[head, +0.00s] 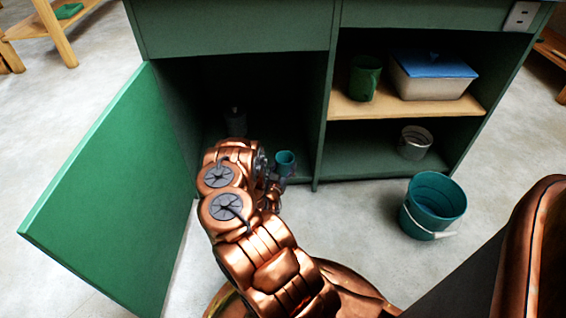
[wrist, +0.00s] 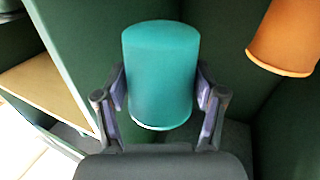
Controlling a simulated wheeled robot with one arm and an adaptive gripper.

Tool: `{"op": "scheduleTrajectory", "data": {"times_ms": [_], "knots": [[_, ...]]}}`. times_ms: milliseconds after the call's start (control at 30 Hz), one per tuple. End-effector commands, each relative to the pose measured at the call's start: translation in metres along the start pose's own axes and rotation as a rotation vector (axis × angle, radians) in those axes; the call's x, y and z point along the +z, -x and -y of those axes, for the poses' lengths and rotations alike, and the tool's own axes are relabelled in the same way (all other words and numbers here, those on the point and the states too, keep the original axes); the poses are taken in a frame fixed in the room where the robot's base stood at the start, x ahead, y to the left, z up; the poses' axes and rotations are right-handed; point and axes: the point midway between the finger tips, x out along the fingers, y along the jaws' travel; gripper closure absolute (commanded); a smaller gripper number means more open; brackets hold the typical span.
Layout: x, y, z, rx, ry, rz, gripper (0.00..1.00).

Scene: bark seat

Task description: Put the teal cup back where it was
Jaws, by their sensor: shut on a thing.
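The teal cup (head: 285,162) is at the front of the open left compartment of the green cabinet (head: 230,25). My gripper (head: 274,182) is shut on it. In the wrist view the teal cup (wrist: 160,75) sits between the two fingers of my gripper (wrist: 161,88), one pad on each side. The head view does not show clearly whether the cup touches the compartment floor. My arm hides part of that compartment.
The green door (head: 105,195) stands open at left. A dark canister (head: 236,122) is in the shadowed compartment. An orange object (wrist: 287,35) shows near the cup. The right shelf (head: 400,107) holds a green mug (head: 364,78) and bin (head: 432,85); below are a tin (head: 414,142) and bucket (head: 433,208).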

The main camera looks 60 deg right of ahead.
Motion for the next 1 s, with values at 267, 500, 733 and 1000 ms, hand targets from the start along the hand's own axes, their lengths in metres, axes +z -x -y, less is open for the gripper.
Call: {"op": "scheduleTrajectory", "data": {"times_ms": [267,500,733,1000], "knots": [[0.005,-0.054,0.019,-0.001,-0.003,-0.006,0.8],[0.006,-0.07,0.026,-0.003,-0.002,-0.001,0.8],[0.022,-0.076,0.029,-0.005,-0.001,-0.002,0.8],[0.041,-0.076,0.03,-0.004,-0.001,-0.003,0.8]]}}
